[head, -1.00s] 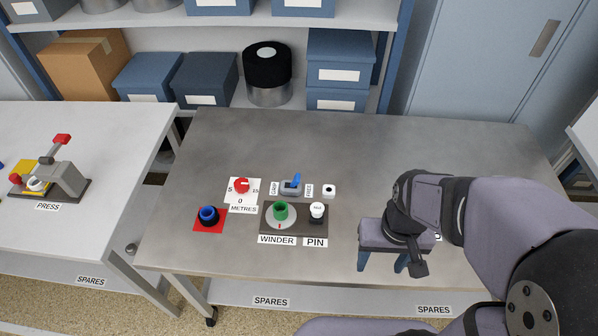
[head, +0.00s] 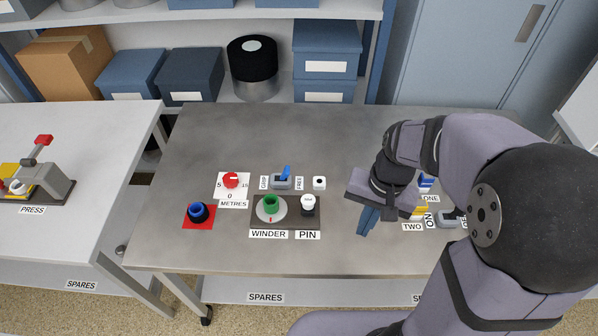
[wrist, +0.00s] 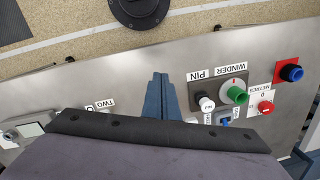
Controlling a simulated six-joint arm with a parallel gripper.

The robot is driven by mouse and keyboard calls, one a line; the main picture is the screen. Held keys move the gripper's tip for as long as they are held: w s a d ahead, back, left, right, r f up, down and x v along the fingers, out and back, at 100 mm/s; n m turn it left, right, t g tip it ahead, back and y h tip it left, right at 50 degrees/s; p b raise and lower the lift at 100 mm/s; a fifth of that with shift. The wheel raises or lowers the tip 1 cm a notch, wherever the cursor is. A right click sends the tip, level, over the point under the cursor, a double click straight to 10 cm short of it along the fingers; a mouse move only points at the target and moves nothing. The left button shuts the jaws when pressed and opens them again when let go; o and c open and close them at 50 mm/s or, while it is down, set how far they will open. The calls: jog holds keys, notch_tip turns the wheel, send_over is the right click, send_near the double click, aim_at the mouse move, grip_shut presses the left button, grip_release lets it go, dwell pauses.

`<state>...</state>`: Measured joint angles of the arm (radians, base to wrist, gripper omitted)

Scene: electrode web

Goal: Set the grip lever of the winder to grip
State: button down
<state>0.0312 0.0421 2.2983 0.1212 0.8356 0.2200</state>
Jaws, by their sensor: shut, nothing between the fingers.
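The grip lever (head: 286,171) is a small blue handle on a grey base behind the winder. It leans to the right, towards the FREE label (head: 299,183) and away from the GRIP label (head: 264,182). The lever also shows in the wrist view (wrist: 225,122), partly hidden near my gripper's body. The winder (head: 270,206) has a green hub on a pale disc, with a white-topped pin (head: 308,203) to its right. My gripper (head: 366,222) is shut and empty, pointing down to the right of the pin, apart from the lever. Its fingers show in the wrist view (wrist: 160,80).
A red dial (head: 231,180) and a blue spool on a red square (head: 198,212) lie left of the winder. A white block with a dark spot (head: 319,183) stands right of the lever. Yellow and blue items marked ONE and TWO (head: 418,212) are beside my arm.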

aim_at(284, 176)
jog(key=w+a+f+m+y+b, duration=0.1)
jog(key=w+m, duration=0.3)
jog(key=w, duration=0.4)
jog(key=w+a+f+m+y+b, duration=0.2)
jog(key=w+m+y+b, duration=0.1)
jog(key=w, duration=0.5)
jog(key=w+a+f+m+y+b, duration=0.2)
jog(key=w+m+b, duration=0.1)
jog(key=w+m, duration=0.4)
jog(key=shift+w+f+y+b, duration=0.2)
jog(key=shift+w+y+b, duration=0.15)
jog(key=shift+w, duration=0.55)
jog(key=p+x, duration=0.2)
jog(key=x, duration=0.7)
jog(key=shift+f, duration=0.15)
jog(key=a, duration=0.1)
jog(key=a+p, duration=0.1)
jog(key=a, duration=0.1)
jog(key=shift+r, duration=0.35)
jog(key=shift+a+r+p, duration=0.15)
jog(key=shift+a+p, duration=0.2)
jog(key=shift+a, duration=0.2)
